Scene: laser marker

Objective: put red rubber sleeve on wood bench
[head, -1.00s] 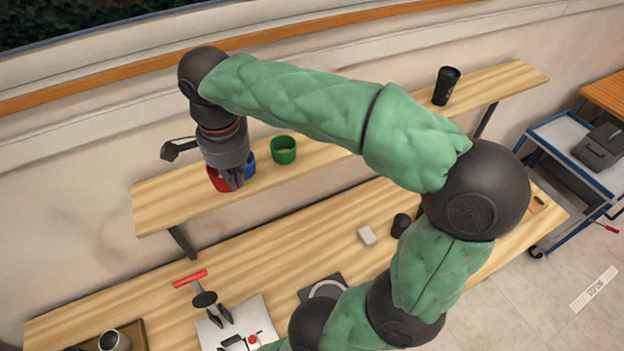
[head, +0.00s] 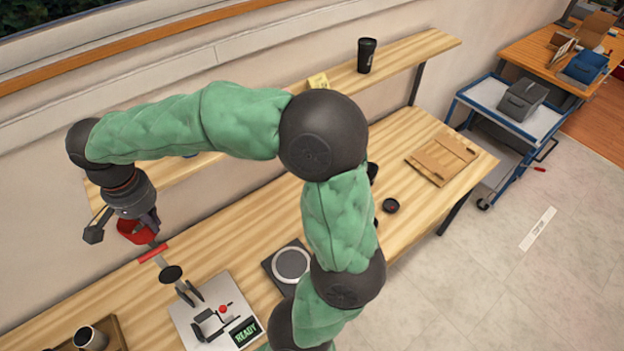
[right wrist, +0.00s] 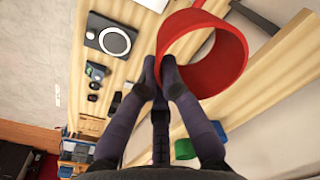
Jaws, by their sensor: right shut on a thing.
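The red rubber sleeve (head: 136,230) is an open red ring. My right gripper (head: 153,226) is shut on its wall and holds it off the shelf, in front of the shelf's left end. In the right wrist view the sleeve (right wrist: 212,50) fills the upper right, and the fingertips (right wrist: 160,66) close on its rim. The wood bench (head: 230,226) runs below the shelf and lies lower than the sleeve in the head view. My left gripper is not in view.
A red-handled press (head: 170,272) with a READY screen stands on the bench near the sleeve. A round dial plate (head: 291,263), a black ring (head: 390,205) and a wooden board (head: 442,158) are further right. A tumbler (head: 366,55) stands on the shelf (head: 400,58).

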